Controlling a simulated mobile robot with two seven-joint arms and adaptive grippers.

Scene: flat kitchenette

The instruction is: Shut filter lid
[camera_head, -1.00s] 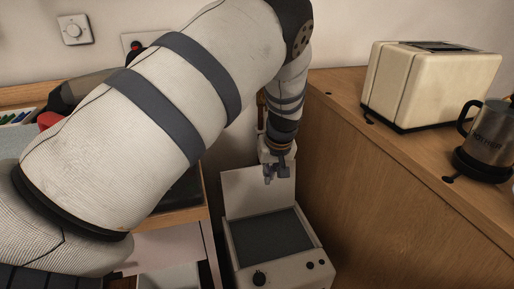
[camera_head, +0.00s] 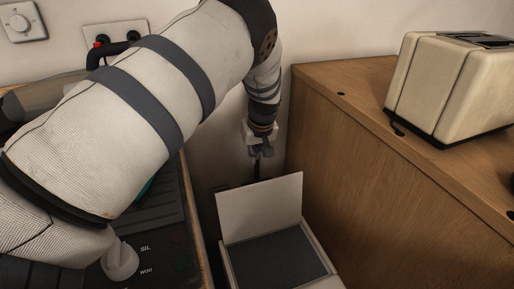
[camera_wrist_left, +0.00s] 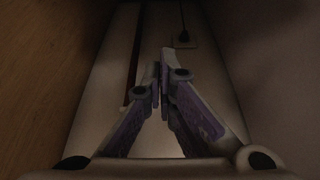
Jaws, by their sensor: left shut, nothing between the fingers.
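The filter box is a pale low unit with a dark grey top (camera_head: 278,262), at the bottom centre of the head view. Its white lid (camera_head: 260,208) stands raised, nearly upright, along the back edge. My left gripper (camera_head: 260,153) is just above the lid's top edge in the picture, on the side towards the wall, with a small gap visible between them. Its fingers (camera_wrist_left: 160,75) are together and empty in the left wrist view. The lid cannot be made out in that view. The front of the box is cut off by the frame edge.
A wooden cabinet (camera_head: 385,160) stands close to the right of the box, with a cream toaster (camera_head: 440,90) on top. A counter with a dark hob and knob (camera_head: 120,262) stands to the left. A wall socket (camera_wrist_left: 186,40) shows in the wrist view.

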